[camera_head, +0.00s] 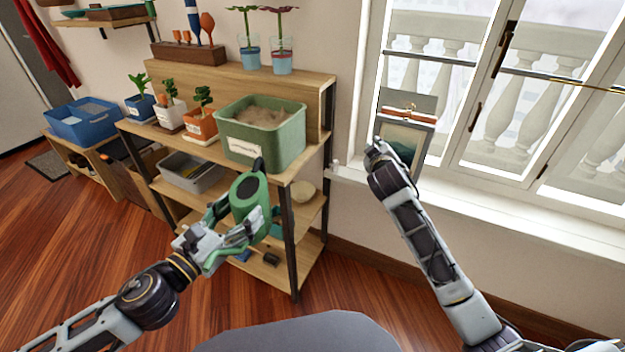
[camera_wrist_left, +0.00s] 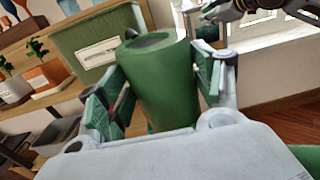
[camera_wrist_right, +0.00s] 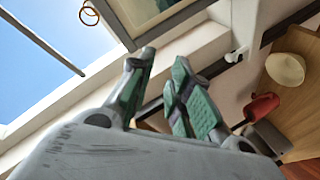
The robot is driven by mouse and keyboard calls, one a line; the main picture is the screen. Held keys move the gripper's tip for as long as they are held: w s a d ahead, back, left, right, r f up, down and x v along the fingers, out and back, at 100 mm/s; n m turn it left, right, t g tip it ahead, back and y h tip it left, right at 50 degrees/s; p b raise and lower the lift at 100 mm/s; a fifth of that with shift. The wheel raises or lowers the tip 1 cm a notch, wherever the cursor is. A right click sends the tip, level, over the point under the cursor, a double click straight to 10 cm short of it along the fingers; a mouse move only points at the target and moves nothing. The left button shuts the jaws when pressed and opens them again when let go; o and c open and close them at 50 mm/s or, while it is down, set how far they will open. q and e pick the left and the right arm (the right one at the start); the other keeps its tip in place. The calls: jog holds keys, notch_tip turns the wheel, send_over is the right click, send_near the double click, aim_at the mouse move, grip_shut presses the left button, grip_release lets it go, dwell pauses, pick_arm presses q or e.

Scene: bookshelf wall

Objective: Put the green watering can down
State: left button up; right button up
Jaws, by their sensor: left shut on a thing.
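The green watering can (camera_head: 247,193) is held in the air in front of the wooden shelf, slightly tilted. My left gripper (camera_head: 238,228) is shut on it, with a finger on either side of the green body (camera_wrist_left: 165,85) in the left wrist view. The can's dark top faces up, and its lower part is partly hidden by the gripper. My right gripper (camera_head: 377,150) is raised in front of the window wall. In the right wrist view its fingers (camera_wrist_right: 158,75) are apart with nothing between them.
The shelf top holds a green bin (camera_head: 265,140) at its right end, potted plants (camera_head: 200,122) and a grey tray (camera_head: 190,170) below. A small bowl (camera_head: 302,190) stands on a lower shelf. A picture (camera_head: 405,140) leans by the window.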

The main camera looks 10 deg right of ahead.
pick_arm(q)
jog(key=shift+r, duration=0.15)
pick_arm(e)
jog(key=w+r+n+t+y, duration=0.2)
jog(key=w+r+n+t, duration=0.35)
jog(key=r+n, duration=0.3)
jog(key=s+a+n+y, duration=0.1)
jog(key=a+n+y, duration=0.9)
jog(key=n, duration=0.4)
jog(key=s+a+f+n+g+y, duration=1)
jog(key=n+g, duration=0.5)
jog(key=n, duration=0.8)
jog(key=shift+s+a+f, duration=0.4)
jog(key=shift+s+a, duration=0.3)
jog(key=shift+s, duration=0.5)
